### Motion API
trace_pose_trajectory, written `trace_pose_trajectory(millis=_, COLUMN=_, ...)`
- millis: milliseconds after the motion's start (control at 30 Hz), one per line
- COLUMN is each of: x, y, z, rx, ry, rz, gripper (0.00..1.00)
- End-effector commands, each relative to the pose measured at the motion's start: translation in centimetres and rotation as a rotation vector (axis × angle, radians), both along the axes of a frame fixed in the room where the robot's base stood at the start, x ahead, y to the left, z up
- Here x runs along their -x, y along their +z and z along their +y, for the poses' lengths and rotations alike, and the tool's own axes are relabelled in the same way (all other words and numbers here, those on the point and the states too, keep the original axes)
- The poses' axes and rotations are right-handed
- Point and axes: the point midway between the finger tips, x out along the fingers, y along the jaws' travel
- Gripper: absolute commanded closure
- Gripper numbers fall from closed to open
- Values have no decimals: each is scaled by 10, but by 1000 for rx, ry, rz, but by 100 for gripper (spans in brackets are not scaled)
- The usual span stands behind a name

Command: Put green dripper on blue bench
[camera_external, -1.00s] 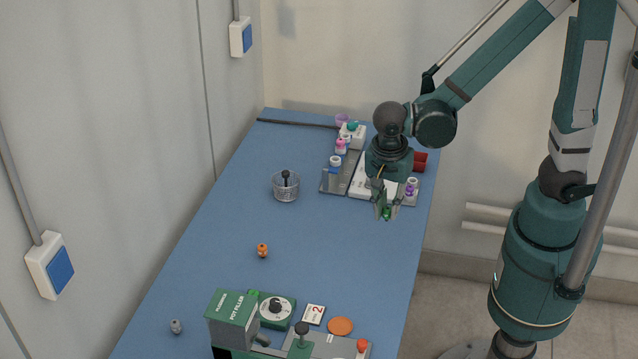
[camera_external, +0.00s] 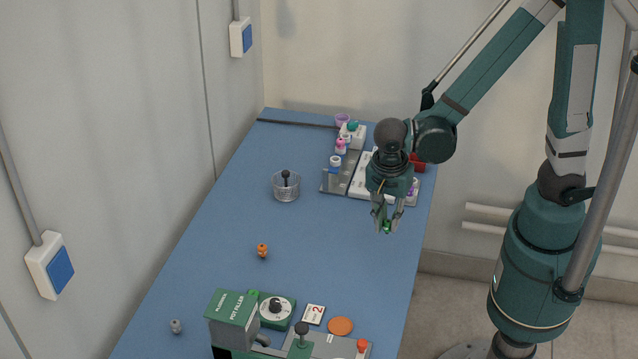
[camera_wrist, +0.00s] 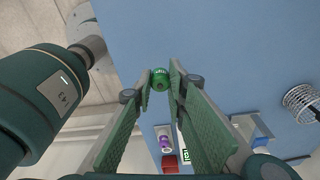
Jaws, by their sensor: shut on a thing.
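The green dripper (camera_wrist: 160,79) is small and round and sits between my fingertips in the wrist view. In the external view the green dripper (camera_external: 387,226) shows as a bit of green low between the fingers. My gripper (camera_external: 386,228) is shut on it, pointing down over the right part of the blue bench (camera_external: 330,235). In the wrist view my gripper (camera_wrist: 161,82) has both fingers against the dripper, with blue bench surface behind. I cannot tell whether the dripper touches the bench.
A grey rack with bottles (camera_external: 336,163) and a red box (camera_external: 418,161) stand behind my gripper. A wire basket (camera_external: 286,186) is left of it. An orange dripper (camera_external: 262,250) and a grey one (camera_external: 176,326) lie nearer the pot filler (camera_external: 232,318). The bench between is clear.

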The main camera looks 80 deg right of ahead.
Motion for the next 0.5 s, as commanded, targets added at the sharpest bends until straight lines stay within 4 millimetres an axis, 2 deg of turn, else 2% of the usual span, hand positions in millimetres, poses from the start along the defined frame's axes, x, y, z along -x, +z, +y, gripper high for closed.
trace_pose_trajectory(millis=200, x=0, y=-16, z=0, rx=0, ry=0, rz=0, gripper=91)
trace_pose_trajectory(millis=500, x=0, y=-18, z=0, rx=0, ry=0, rz=0, gripper=91)
